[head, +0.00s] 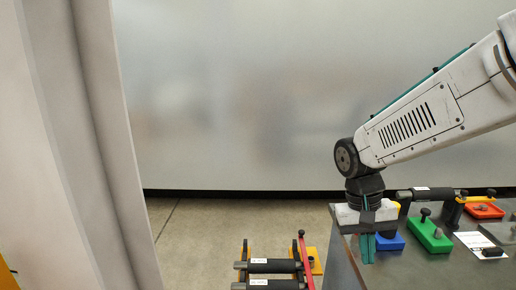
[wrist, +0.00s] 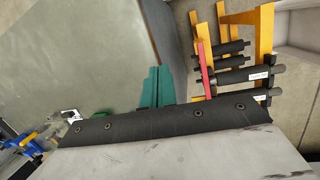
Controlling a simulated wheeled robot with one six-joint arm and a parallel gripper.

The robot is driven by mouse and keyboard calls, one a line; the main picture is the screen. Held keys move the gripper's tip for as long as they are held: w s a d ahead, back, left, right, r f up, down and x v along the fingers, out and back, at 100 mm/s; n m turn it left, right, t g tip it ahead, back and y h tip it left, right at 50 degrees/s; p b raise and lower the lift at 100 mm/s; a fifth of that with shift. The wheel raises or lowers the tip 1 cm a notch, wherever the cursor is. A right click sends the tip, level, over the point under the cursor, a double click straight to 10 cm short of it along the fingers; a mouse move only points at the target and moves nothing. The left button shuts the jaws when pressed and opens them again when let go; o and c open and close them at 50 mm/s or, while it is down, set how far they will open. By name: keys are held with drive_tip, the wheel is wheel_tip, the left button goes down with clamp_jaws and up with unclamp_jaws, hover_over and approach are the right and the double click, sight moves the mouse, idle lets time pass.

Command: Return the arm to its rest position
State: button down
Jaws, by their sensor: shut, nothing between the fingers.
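My gripper (head: 367,248) hangs down at the left edge of the grey workbench (head: 343,262) in the head view, with its green fingers together and nothing between them. My white arm reaches in from the right edge and bends down at the wrist. In the wrist view my gripper's green fingers (wrist: 156,88) show beyond the dark edge of my wrist, and they hold nothing.
A yellow rack (head: 243,262) with black rollers (head: 272,266) and a red bar (head: 306,262) stands on the floor left of the bench. Blue (head: 390,242), green (head: 428,236) and red (head: 484,210) blocks and another black roller (head: 430,194) are on the bench.

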drive_tip(key=s+d+r+t+y, duration=0.1)
drive_tip(key=s+d+r+t, duration=0.1)
drive_tip(key=s, duration=0.6)
drive_tip(key=s+d+r+n+t, duration=0.1)
drive_tip(key=s+r, duration=0.4)
drive_tip(key=s, duration=0.4)
drive_tip(key=shift+d+r+t+y, duration=0.25)
drive_tip(key=shift+d+t+y, duration=0.15)
